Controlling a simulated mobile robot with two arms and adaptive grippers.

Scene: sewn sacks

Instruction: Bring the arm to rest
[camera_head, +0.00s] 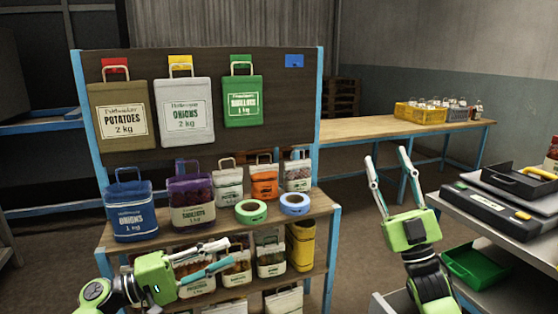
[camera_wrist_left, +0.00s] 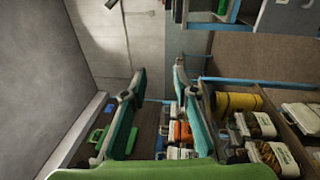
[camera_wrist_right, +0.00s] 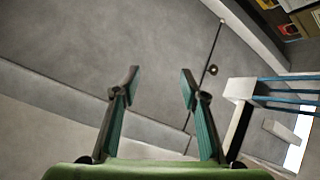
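My left gripper (camera_head: 222,257) is at the lower left of the head view, in front of the lower shelf of the sack rack, pointing right. Its fingers are apart with nothing between them; the left wrist view also shows the open fingers (camera_wrist_left: 158,82). My right gripper (camera_head: 388,160) is raised at the right of the head view, fingers pointing up and apart. The right wrist view shows its fingers (camera_wrist_right: 160,82) spread and empty. Potatoes (camera_head: 124,122), onions (camera_head: 183,112) and shallots (camera_head: 243,103) sacks hang on the board under red, yellow and green tags.
The upper shelf (camera_head: 165,235) holds several sacks, a green tape roll (camera_head: 251,211) and a blue one (camera_head: 295,204). More sacks stand below. A grey bench (camera_head: 455,204) with tool cases is at right. A wooden table (camera_head: 385,125) with a yellow crate (camera_head: 420,115) stands behind.

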